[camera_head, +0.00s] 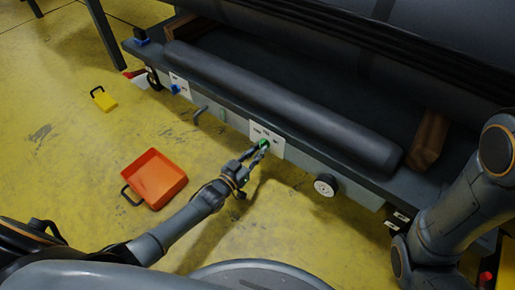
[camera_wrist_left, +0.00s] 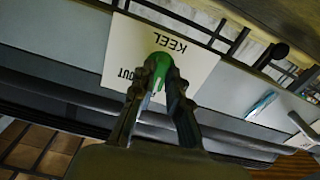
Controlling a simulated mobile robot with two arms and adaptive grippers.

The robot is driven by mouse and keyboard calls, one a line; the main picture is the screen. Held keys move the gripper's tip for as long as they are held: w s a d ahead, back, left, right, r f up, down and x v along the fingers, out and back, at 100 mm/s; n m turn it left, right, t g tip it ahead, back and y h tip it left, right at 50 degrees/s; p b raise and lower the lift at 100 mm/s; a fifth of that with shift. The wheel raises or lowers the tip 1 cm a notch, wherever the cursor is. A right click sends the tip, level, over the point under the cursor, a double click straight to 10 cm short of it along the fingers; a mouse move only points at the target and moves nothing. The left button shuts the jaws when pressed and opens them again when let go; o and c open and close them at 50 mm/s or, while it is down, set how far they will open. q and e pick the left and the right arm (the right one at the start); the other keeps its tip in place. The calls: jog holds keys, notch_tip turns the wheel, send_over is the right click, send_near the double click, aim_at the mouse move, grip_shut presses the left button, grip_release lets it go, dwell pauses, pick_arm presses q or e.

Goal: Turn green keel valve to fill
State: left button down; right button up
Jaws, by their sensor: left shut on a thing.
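The green keel valve (camera_head: 264,144) sits on a white label plate (camera_head: 278,149) on the front of the grey bench. In the left wrist view the green valve (camera_wrist_left: 161,47) shows against the plate (camera_wrist_left: 196,68), whose words "KEEL" and "OUT" appear upside down. My left gripper (camera_head: 258,151) is shut on the valve; in the left wrist view its fingers (camera_wrist_left: 163,72) hide much of the handle. The exact handle angle is hard to tell. My right arm stands at the right of the head view, and its gripper is not in view.
A round white gauge (camera_head: 326,185) sticks out right of the valve. A blue valve (camera_head: 175,88) and a grey hooked handle (camera_head: 198,112) are to the left. An orange tray (camera_head: 155,178) and a yellow box (camera_head: 104,99) lie on the floor. A grey tube (camera_head: 280,105) lies on the bench.

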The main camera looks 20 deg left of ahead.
pick_arm(q)
jog(key=shift+m, duration=0.5)
jog(key=c, duration=1.3)
grip_release()
jog(key=shift+s, duration=0.1)
jog(key=v, duration=1.2)
